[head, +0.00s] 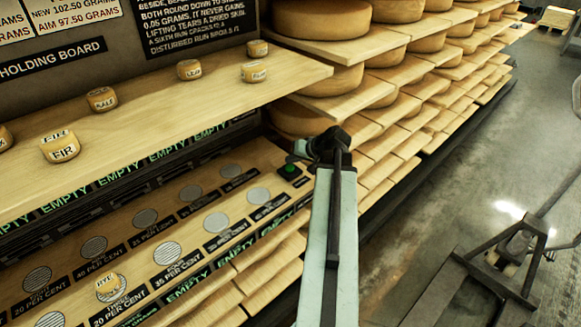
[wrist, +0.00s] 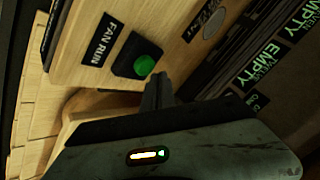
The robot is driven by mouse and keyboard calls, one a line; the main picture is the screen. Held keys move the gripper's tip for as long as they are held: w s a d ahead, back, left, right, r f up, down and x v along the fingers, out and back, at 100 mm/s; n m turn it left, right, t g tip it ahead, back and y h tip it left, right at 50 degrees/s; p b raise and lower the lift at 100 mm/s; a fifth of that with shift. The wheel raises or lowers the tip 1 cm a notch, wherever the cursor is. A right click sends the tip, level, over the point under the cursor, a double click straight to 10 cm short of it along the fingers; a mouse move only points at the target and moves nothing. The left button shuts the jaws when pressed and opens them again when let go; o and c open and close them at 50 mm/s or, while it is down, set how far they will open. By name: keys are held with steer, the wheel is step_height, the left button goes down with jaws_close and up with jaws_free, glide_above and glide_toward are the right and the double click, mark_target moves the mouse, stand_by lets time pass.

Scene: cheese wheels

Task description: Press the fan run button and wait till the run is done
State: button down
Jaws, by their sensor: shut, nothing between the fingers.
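The fan run button is a green round button in a black housing at the right end of the lower board. It shows in the head view (head: 290,169) and in the wrist view (wrist: 144,66), with a FAN RUN label (wrist: 101,39) beside it. My gripper (wrist: 158,86) is shut and empty, its tips close to the button's edge in the wrist view. I cannot tell whether they touch it. In the head view my gripper (head: 303,150) is at the end of my arm, just above and right of the button, partly hidden by the wrist.
A lower board (head: 200,245) holds several metal discs with per cent labels. One small cheese (head: 110,287) sits on it at the front left. The upper holding board (head: 200,100) carries several small labelled cheeses. Shelves of big cheese wheels (head: 335,78) stand behind.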

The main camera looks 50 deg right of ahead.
mark_target(292, 168)
steer(key=shift+f, duration=0.15)
steer(key=shift+f+b, duration=0.25)
steer(key=shift+b, duration=0.2)
steer(key=shift+f+b, duration=0.45)
steer(key=shift+f, duration=0.05)
stand_by(0.5)
stand_by(0.3)
steer(key=shift+r+p, duration=0.9)
step_height(292, 168, up, 5)
steer(key=p, duration=0.5)
steer(key=shift+r, duration=0.1)
